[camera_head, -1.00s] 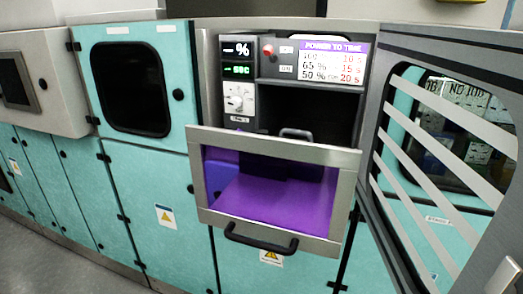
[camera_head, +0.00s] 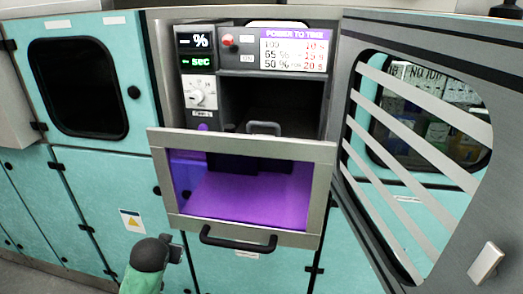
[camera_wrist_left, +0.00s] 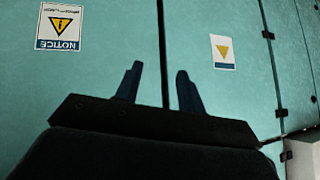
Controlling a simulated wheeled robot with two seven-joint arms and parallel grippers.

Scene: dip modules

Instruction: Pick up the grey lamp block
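A dark block with a grey handle (camera_head: 264,128) stands in the open drawer (camera_head: 322,190), partly behind the drawer's clear front. I cannot tell for sure that it is the grey lamp block. Its lower part shows dark through the window above the purple drawer floor. My left gripper (camera_wrist_left: 157,85) is open and empty in the left wrist view, with two dark fingers apart in front of the teal cabinet. In the head view my left arm's end is low, left of and below the drawer. My right gripper is not in view.
A hinged door (camera_head: 365,190) with a slatted window stands open at the right. The drawer's black bar handle (camera_head: 250,240) sticks out in front. A knob (camera_head: 197,97), displays and a power-to-time sign (camera_head: 293,50) sit above. Teal cabinet fronts (camera_head: 85,185) fill the left.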

